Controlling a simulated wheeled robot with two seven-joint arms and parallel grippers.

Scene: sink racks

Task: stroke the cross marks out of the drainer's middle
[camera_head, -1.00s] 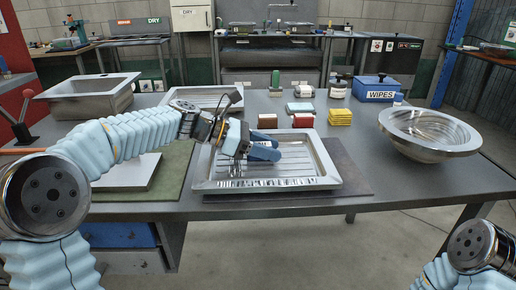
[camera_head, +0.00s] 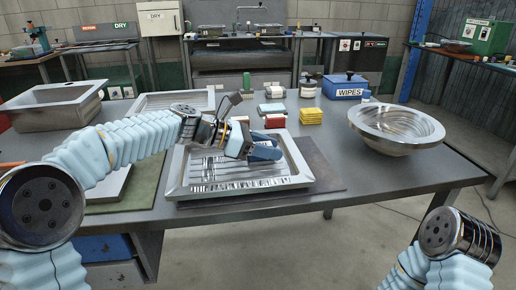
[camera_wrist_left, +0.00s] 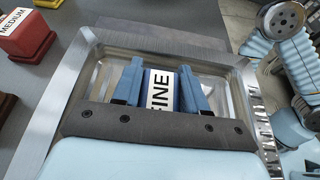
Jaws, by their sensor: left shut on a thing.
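The metal drainer (camera_head: 300,166) lies on a dark mat on the workbench, with a ribbed floor. My left gripper (camera_head: 264,152) is over its right-middle part, shut on a blue block (camera_wrist_left: 161,92) with a white label reading "FINE". In the left wrist view the block sits between the blue fingers, over the drainer (camera_wrist_left: 75,85); whether it touches the floor I cannot tell. Dark streaks show along the drainer's front edge. I cannot make out cross marks in the middle, and my gripper hides part of it. My right gripper is out of view.
Behind the drainer are red (camera_head: 274,121) and yellow (camera_head: 311,116) blocks and a blue WIPES box (camera_head: 345,88). A round metal basin (camera_head: 396,138) stands at right, a square sink (camera_head: 45,106) at left. The bench front between drainer and basin is clear.

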